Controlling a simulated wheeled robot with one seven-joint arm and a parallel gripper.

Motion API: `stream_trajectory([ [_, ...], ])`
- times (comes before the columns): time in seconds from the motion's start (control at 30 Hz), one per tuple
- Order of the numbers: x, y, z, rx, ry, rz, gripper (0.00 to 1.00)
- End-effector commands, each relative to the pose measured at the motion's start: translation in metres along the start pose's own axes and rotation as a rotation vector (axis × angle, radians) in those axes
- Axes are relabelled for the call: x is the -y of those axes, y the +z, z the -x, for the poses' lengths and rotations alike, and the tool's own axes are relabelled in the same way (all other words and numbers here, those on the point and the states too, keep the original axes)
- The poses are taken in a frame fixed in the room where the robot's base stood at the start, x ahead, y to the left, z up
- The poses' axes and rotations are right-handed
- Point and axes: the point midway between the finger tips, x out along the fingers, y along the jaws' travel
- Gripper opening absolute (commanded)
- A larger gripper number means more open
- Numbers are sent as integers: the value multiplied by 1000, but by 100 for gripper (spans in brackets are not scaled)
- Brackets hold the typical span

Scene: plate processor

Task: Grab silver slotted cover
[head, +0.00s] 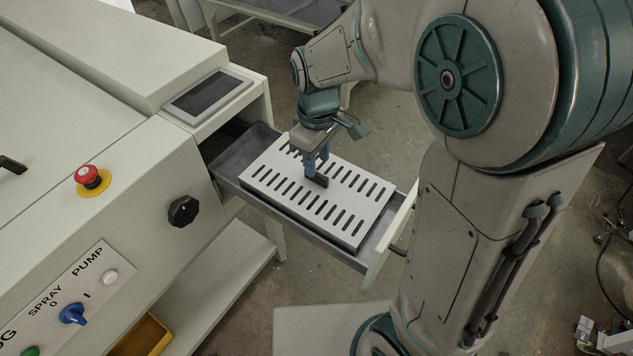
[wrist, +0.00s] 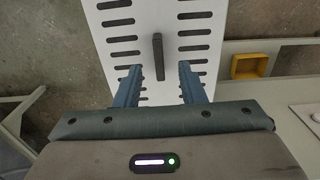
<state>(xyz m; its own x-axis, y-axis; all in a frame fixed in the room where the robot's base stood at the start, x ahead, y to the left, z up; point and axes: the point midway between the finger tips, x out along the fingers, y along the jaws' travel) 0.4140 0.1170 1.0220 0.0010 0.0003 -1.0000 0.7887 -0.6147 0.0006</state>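The silver slotted cover (head: 345,207) is a flat plate with rows of dark slots, lying in the open drawer (head: 241,157). It has a dark upright handle (head: 317,181) near its middle. In the wrist view the cover (wrist: 202,20) runs up the picture, and the handle (wrist: 158,57) lies between the lines of my two fingers, a little beyond their tips. My gripper (head: 319,165) is above the cover, close to the handle. In the wrist view my gripper (wrist: 158,72) is open, with a clear gap between its blue fingers and nothing held.
The white machine (head: 130,190) stands at left with a red stop button (head: 88,177), a black knob (head: 183,211) and a blue switch (head: 72,314). The drawer's white front (head: 388,240) is at its right end. A yellow bin (head: 143,337) sits low. Open floor lies beyond the drawer.

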Motion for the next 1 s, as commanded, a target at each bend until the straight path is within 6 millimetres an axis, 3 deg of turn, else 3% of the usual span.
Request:
stream_trajectory([
  [0.23, -1, -2, -33, 3, -2, 0, 36],
  [0.53, -1, -2, -39, 0, 0, 0, 36],
  [0.67, -1, -2, -39, 0, 0, 0, 3],
  [0.7, -1, -2, -39, 0, 0, 0, 0],
  [1.0, -1, -2, -39, 0, 0, 0, 0],
])
